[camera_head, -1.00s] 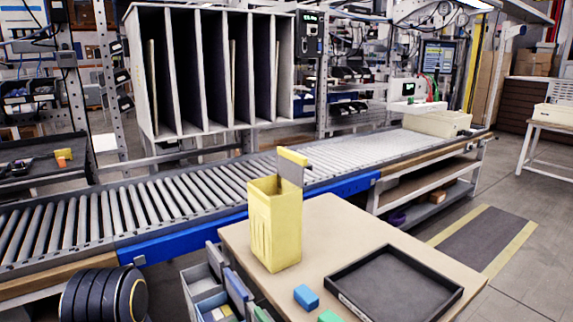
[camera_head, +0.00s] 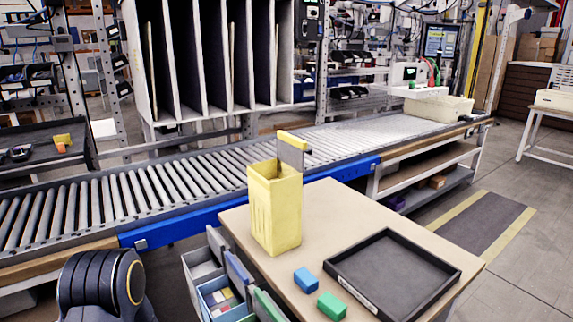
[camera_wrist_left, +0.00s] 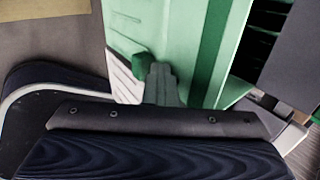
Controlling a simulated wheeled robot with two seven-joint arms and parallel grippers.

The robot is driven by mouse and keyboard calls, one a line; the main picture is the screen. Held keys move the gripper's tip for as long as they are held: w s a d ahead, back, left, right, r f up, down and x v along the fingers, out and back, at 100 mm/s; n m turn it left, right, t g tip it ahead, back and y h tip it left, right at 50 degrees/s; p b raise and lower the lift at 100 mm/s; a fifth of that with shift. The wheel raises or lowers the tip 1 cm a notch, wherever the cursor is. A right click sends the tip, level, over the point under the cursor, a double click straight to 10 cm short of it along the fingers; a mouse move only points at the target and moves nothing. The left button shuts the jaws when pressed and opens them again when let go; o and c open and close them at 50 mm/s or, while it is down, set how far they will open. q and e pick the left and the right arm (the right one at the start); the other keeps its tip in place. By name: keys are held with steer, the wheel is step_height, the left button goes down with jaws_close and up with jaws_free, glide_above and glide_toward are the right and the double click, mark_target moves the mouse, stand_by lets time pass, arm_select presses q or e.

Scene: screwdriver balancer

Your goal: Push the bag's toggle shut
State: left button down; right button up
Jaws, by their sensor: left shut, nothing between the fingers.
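The yellow open-topped bag (camera_head: 275,212) stands upright on the tan table in the head view. A grey flat piece (camera_head: 291,154) rises from its rear right rim, topped by a yellow bar (camera_head: 292,139) with a small dark peg at its right end. I cannot tell which of these parts is the toggle. My left gripper (camera_wrist_left: 162,72) shows in the left wrist view, shut and empty, before a pale green surface (camera_wrist_left: 165,25) with a dark green knob-like piece (camera_wrist_left: 142,64) beside the fingertips. Contact there is unclear. My right gripper is not in view.
On the table (camera_head: 330,200), a black tray (camera_head: 440,284) lies right of the bag, with a blue block (camera_head: 305,280) and a green block (camera_head: 331,306) nearby. Open drawers (camera_head: 218,290) stick out at the table's left. A roller conveyor (camera_head: 150,195) runs behind.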

arm_select(q)
steer(key=shift+s+a+f, duration=0.1)
steer(key=shift+s+a, duration=0.2)
steer(key=shift+a, duration=0.1)
steer(key=shift+s+f, duration=0.1)
steer(key=shift+a+f, duration=0.1)
steer(key=shift+f, duration=0.05)
